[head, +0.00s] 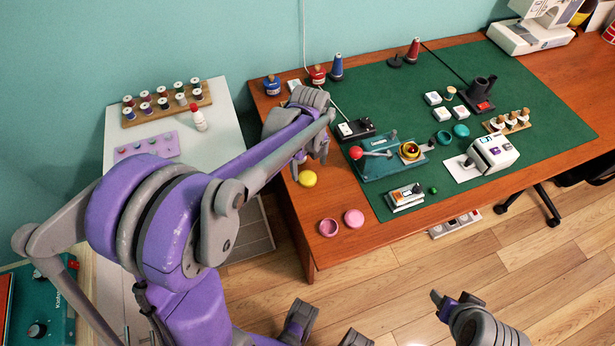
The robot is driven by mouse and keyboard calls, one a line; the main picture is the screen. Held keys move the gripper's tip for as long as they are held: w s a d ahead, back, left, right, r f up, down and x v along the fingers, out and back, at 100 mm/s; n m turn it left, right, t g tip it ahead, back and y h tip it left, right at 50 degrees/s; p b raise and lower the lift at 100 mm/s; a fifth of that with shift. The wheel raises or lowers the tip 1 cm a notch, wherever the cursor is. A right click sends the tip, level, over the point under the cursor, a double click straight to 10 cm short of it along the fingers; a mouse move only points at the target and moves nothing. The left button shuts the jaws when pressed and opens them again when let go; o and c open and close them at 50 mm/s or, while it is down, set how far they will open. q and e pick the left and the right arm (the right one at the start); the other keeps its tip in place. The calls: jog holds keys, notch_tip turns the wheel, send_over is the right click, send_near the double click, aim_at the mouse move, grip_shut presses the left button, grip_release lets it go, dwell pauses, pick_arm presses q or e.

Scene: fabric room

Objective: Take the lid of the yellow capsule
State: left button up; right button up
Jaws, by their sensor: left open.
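The yellow lid (308,178) is a small round disc near the left end of the wooden table. My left gripper (309,163) is open just above and behind it, with its fingers pointing down. I cannot tell whether a finger touches it. A yellow ring-like piece (410,150), which looks like the capsule's other part, sits in the teal press (385,161) with the red-knobbed lever. My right gripper (455,298) is low at the bottom edge, in front of the table and away from the capsule parts; its jaw opening is unclear.
A pink cup (328,227) and pink lid (354,218) lie near the table's front edge (345,252). Teal capsule parts (461,130), a black box (354,129) and a white device (491,153) stand on the green mat (535,120). Bottles (317,76) stand behind my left gripper.

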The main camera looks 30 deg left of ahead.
aim_at(307, 176)
pick_arm(q)
jog(key=f, duration=0.4)
jog(key=shift+a+f, duration=0.25)
jog(key=shift+f, duration=0.15)
jog(key=c, duration=1.4)
